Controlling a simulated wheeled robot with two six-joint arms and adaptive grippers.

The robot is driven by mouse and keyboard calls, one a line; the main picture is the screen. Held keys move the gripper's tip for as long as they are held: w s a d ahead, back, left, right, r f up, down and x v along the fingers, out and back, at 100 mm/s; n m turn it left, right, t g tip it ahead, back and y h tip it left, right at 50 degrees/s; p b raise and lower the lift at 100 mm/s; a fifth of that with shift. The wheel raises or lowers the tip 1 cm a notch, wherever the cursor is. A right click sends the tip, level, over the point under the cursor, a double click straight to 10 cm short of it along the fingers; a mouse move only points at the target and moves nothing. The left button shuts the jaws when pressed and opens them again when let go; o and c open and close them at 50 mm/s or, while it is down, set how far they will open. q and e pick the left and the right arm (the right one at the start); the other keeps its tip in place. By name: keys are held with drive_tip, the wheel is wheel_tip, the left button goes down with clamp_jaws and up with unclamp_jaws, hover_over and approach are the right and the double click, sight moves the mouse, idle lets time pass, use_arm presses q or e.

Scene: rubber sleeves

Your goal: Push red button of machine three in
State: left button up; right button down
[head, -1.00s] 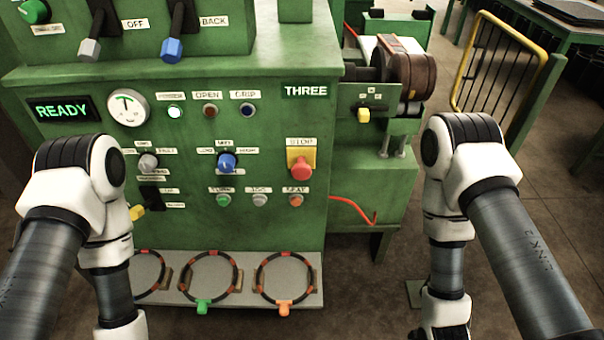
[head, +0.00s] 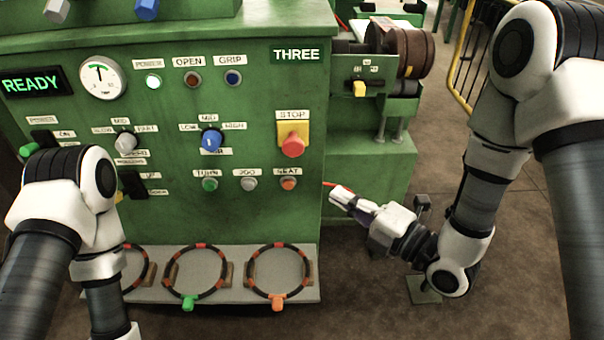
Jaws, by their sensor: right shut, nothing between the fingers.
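The red button (head: 292,145) is a round mushroom knob on a yellow plate, under a STOP label on the green front panel of machine three (head: 270,95). It stands out from the panel. My right gripper (head: 339,195) is shut and empty, to the right of and below the red button, apart from it, pointing left near the panel's right edge. My left arm is at the lower left; its gripper is out of the frame.
A grey shelf with several ringed holders (head: 312,293) juts out below. A yellow lever (head: 359,89) is at the right. The READY display (head: 31,84) is lit.

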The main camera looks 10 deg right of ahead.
drive_tip(key=shift+r, duration=0.15)
drive_tip(key=shift+w, duration=0.1)
drive_tip(key=p, duration=0.3)
approach(288, 150)
drive_tip(key=a+x, duration=0.1)
drive_tip(key=x, duration=0.4)
drive_tip(key=shift+w+d, duration=0.25)
drive_tip(key=shift+w, duration=0.2)
drive_tip(key=shift+a, duration=0.1)
